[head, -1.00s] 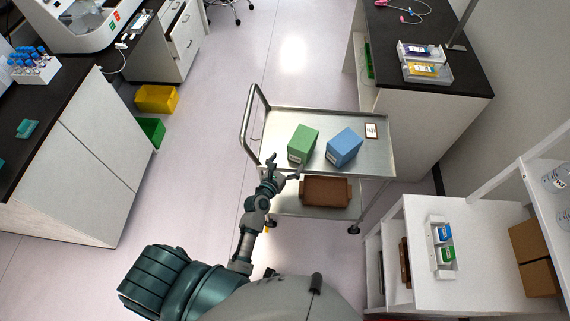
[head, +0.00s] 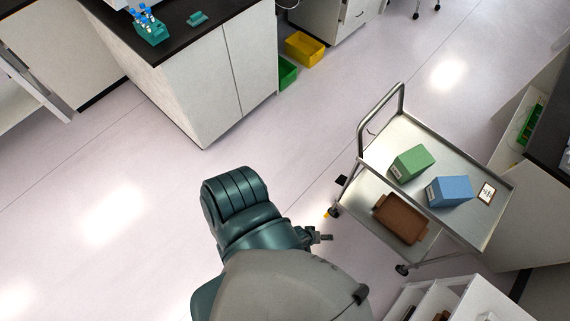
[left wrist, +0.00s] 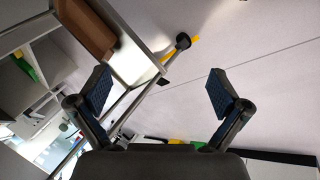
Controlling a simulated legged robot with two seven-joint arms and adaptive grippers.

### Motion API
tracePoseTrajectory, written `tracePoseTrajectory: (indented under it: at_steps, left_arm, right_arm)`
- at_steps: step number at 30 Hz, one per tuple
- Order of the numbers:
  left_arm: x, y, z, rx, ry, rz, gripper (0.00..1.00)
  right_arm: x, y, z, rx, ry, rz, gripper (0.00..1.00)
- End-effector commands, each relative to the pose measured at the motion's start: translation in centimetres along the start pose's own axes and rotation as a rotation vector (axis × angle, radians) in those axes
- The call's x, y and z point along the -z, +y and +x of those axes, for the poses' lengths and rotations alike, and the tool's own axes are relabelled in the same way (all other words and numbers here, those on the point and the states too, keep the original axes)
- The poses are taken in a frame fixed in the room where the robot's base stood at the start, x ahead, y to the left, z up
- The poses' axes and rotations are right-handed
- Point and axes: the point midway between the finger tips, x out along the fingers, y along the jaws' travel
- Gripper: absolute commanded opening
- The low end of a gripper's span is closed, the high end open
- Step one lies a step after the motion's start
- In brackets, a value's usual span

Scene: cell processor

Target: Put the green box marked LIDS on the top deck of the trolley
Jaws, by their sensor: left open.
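The green box (head: 411,163) stands on the top deck of the trolley (head: 405,132); its label is too small to read. A blue box (head: 450,191) stands to its right on the same deck, with a gap between them. My left gripper (left wrist: 162,92) is open and empty in the left wrist view. In the head view only a small part of it (head: 322,238) shows, low and left of the trolley, clear of both boxes. My right gripper is not in view.
A brown tray (head: 399,218) lies on the trolley's lower deck. A framed card (head: 487,192) is at the top deck's right end. White shelving (head: 462,302) stands close to the trolley's near side. Yellow (head: 305,47) and green bins stand by the far bench. The floor at left is clear.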

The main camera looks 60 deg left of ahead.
Motion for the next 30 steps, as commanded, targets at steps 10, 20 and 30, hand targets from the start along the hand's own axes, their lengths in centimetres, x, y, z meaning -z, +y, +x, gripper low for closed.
tracePoseTrajectory:
  at_steps: [10,20,30]
  left_arm:
    - [-7.3,-23.9,-4.3,0.313,-0.345,1.114,1.00]
    - [-7.7,-25.5,-5.0,0.322,-0.386,1.204,1.00]
    - [-7.7,-25.4,-5.0,0.322,-0.385,1.201,1.00]
  right_arm:
    - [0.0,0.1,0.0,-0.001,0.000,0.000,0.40]
    - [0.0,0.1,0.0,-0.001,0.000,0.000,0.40]
    - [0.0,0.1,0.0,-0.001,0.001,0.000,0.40]
